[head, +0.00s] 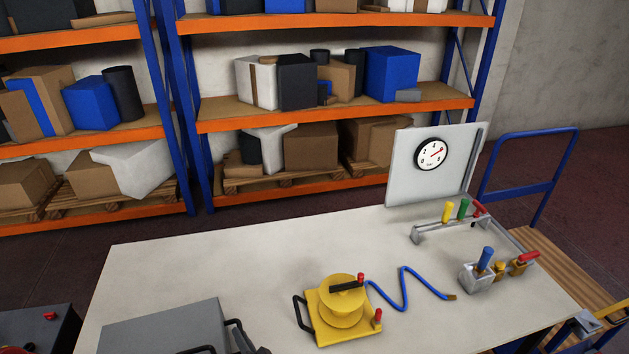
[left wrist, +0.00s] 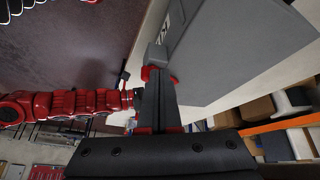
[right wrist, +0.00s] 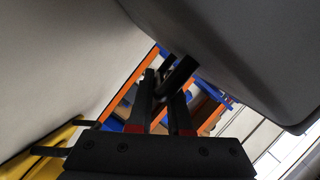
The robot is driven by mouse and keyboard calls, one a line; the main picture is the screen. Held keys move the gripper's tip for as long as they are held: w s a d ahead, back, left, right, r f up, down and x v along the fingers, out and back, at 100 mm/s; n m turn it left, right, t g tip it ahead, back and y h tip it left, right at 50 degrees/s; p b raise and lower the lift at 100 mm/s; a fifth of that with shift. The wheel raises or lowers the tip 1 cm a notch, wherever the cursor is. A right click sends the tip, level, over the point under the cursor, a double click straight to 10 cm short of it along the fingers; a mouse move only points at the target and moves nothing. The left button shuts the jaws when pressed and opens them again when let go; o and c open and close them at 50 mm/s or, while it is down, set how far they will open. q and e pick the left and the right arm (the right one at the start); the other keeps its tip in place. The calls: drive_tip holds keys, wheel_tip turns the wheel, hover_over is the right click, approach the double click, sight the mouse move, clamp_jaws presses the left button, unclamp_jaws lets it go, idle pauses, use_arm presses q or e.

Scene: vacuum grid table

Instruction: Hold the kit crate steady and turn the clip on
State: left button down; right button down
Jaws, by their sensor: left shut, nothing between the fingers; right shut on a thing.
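The grey kit crate (head: 165,327) stands at the near left of the table, cut off by the bottom of the head view. In the right wrist view my right gripper (right wrist: 165,88) is shut on a black bar handle (right wrist: 180,74) on the side of the crate (right wrist: 235,45).
A yellow hose reel (head: 341,307) with a blue hose (head: 405,277) stands right of the crate. Farther right are a lever rack (head: 432,231), a valve block (head: 476,278) and a gauge panel (head: 408,178). The table's back left (head: 220,260) is clear.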

use_arm(q)
drive_tip(key=shift+f, duration=0.8)
drive_tip(key=shift+w+d, duration=0.25)
drive_tip(key=shift+d, duration=0.3)
idle(0.4)
drive_tip(key=shift+s+d, duration=0.15)
drive_tip(key=shift+s, duration=0.1)
idle(0.4)
drive_tip(key=shift+s+d, duration=0.2)
drive_tip(key=shift+d, duration=0.05)
drive_tip(key=shift+s+d+r, duration=0.1)
drive_tip(key=shift+s+d, duration=0.05)
drive_tip(key=shift+d, duration=0.05)
drive_tip(key=shift+s+a, duration=0.1)
idle(0.4)
wheel_tip(320, 180, up, 6)
drive_tip(key=shift+a, duration=0.3)
idle(0.3)
